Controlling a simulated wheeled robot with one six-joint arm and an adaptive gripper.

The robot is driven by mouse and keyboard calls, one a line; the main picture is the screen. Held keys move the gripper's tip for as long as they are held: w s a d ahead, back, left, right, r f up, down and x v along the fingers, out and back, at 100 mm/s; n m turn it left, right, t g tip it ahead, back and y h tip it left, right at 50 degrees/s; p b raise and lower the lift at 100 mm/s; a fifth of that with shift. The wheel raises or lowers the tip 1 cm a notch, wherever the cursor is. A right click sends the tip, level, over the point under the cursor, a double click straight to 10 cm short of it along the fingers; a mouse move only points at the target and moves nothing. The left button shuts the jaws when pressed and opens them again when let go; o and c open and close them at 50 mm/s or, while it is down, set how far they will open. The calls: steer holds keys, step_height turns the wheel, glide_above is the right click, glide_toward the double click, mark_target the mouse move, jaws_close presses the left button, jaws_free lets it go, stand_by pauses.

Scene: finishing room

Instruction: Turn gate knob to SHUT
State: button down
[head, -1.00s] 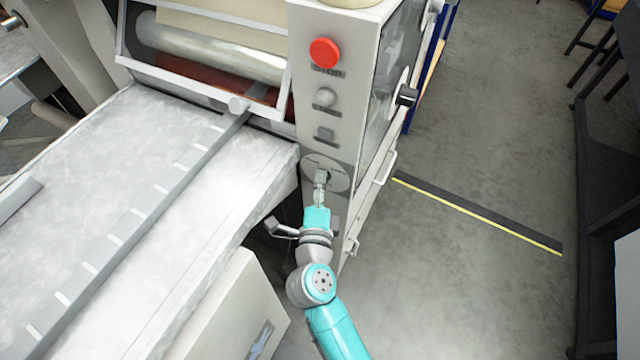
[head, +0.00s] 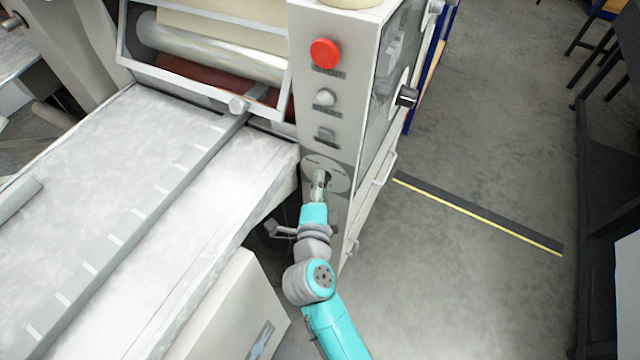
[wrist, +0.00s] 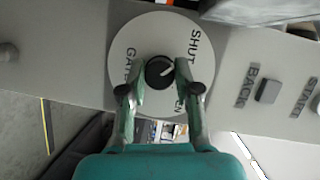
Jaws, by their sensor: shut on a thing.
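The gate knob (wrist: 158,73) is a small black round knob with a white pointer line, at the centre of a pale round dial plate (wrist: 125,50). The plate bears the words GATE, SHUT and a partly hidden word ending in EN. The pointer line slants up and right in the wrist view, toward the SHUT lettering. My gripper (wrist: 160,75) has a finger on each side of the knob and is shut on it. In the head view the dial plate (head: 340,175) is low on the machine's front panel, and my gripper (head: 319,184) covers most of the knob.
The machine's flat bed (head: 150,150) lies to the left. Open floor (head: 470,280) lies to the right.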

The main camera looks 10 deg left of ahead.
steer(key=c, duration=0.8)
jaws_free()
steer(key=s, duration=0.4)
steer(key=s+r, duration=0.1)
steer(key=s, duration=0.7)
steer(key=shift+d+r, duration=0.15)
steer(key=shift+d, duration=0.1)
